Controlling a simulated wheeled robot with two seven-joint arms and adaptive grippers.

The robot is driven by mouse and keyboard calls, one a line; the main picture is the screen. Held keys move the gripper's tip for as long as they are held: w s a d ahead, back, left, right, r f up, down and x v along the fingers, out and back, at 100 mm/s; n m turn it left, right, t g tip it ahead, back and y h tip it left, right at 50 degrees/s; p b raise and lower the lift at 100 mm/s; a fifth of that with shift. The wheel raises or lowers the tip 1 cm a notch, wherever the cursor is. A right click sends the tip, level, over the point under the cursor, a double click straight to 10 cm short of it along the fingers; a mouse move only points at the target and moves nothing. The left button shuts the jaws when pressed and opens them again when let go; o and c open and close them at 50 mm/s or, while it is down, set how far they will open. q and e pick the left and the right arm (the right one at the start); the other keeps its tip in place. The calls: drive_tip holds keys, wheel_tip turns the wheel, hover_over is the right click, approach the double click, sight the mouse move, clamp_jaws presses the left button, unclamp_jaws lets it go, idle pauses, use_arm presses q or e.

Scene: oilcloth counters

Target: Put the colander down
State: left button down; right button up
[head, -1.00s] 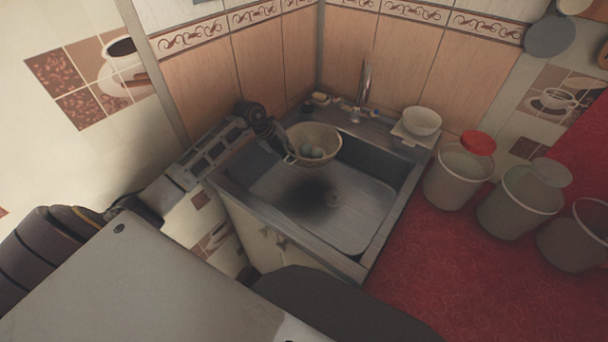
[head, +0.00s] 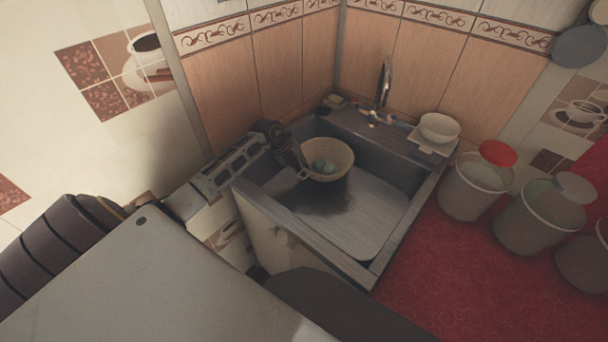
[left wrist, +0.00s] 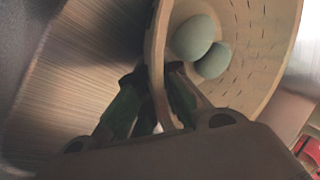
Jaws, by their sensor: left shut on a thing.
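The colander (head: 343,166) is a beige bowl holding greenish round things (head: 325,166). It is in the sink basin (head: 365,222), toward its back left, with a dark shadow below its near side. I cannot tell whether it touches the sink floor. My left gripper (head: 302,170) is shut on the colander's left rim. In the left wrist view the fingers (left wrist: 165,95) pinch the rim of the colander (left wrist: 262,62), with two round things (left wrist: 200,45) inside. My right gripper is not in view.
A faucet (head: 385,85) stands behind the basin, with small items on the back ledge. A white bowl (head: 440,127) sits on the right corner. Lidded buckets (head: 475,185) stand on the red counter (head: 430,260). The basin's front right is clear.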

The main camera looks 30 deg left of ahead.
use_arm(q)
wheel_tip(320, 180, down, 3)
drive_tip(key=shift+r, duration=0.15)
drive_tip(key=shift+f, duration=0.3)
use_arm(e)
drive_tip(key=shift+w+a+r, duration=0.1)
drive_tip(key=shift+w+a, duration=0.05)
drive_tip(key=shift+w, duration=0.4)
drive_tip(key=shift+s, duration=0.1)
use_arm(q)
drive_tip(key=c, duration=1.6)
unclamp_jaws()
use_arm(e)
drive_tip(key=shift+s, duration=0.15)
use_arm(q)
drive_tip(key=shift+r, duration=0.1)
